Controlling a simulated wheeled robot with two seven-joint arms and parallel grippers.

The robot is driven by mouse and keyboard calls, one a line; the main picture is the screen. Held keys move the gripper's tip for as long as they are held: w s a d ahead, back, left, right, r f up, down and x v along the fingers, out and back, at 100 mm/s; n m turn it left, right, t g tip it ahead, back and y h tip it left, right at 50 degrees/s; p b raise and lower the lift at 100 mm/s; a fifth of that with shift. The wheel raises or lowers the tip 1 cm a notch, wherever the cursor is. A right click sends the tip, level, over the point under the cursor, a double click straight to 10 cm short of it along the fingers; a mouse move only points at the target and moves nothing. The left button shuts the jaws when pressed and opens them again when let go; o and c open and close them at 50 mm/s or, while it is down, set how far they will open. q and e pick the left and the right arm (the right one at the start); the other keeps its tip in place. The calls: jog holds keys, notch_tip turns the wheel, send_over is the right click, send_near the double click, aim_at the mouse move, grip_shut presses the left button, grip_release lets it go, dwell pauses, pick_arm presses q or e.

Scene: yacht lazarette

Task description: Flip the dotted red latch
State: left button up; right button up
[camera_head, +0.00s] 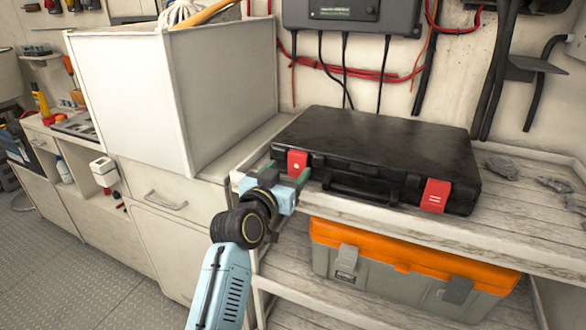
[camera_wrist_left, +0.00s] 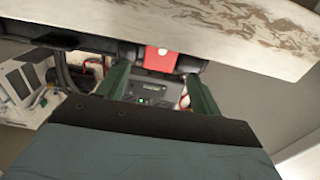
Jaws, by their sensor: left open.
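A black case (camera_head: 385,150) lies closed on the upper wooden shelf. Its front has two red latches. The left one, the dotted red latch (camera_head: 297,162), carries a small white dot. The right one, a striped red latch (camera_head: 435,196), carries white bars. My left gripper (camera_head: 287,174) is open just in front of and below the dotted latch, its green fingers pointing at the case front. In the left wrist view the dotted latch (camera_wrist_left: 160,60) appears between the two open fingertips (camera_wrist_left: 157,74), with nothing held. Whether a finger touches it, I cannot tell. My right gripper is out of view.
The shelf edge (camera_head: 430,232) runs close beneath the case front and my gripper. An orange-lidded grey toolbox (camera_head: 400,270) sits on the shelf below. A tall white box (camera_head: 130,100) stands to the left. Grey metal pieces (camera_head: 502,166) lie to the right of the case.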

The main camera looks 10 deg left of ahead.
aim_at(296, 161)
pick_arm(q)
jog(key=shift+b+x, duration=0.3)
jog(key=shift+x, duration=1.6)
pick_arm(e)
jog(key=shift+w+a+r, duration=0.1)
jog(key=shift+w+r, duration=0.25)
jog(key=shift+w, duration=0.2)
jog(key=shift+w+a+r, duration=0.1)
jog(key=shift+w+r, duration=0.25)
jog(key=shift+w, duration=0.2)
pick_arm(q)
jog(key=c, duration=1)
